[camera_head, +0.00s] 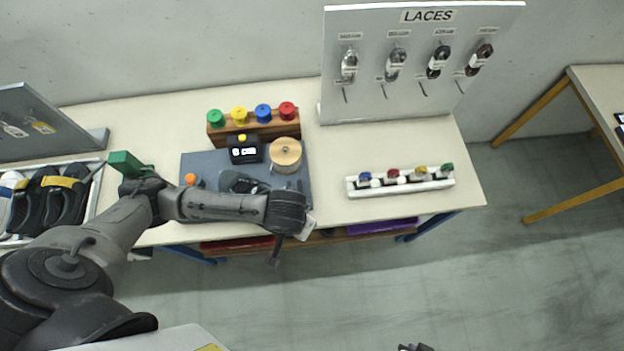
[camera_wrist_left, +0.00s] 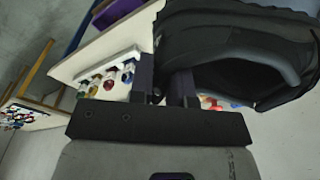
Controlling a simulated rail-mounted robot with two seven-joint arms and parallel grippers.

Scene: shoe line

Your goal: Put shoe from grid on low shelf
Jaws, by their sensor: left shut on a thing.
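My left gripper (camera_wrist_left: 165,75) is shut on a black shoe (camera_wrist_left: 235,45), which fills the upper right of the left wrist view. Only part of the shoe shows there. In the head view my left arm reaches across the table (camera_head: 460,200), and its wrist hangs over the front edge; the fingers and the held shoe are not clear there. The low shelf (camera_head: 350,232) runs under the table and shows only as a strip below the front edge. A small dark piece at the bottom edge of the head view may be my right gripper; its jaws cannot be made out.
On the shelf are a red item (camera_head: 235,244) and a purple item (camera_head: 382,227). On the table are a grey mat (camera_head: 200,163), a spool rack (camera_head: 255,130), a white bobbin tray (camera_head: 400,186) and a lace board (camera_head: 420,85). A tray (camera_head: 98,195) of dark shoes stands left.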

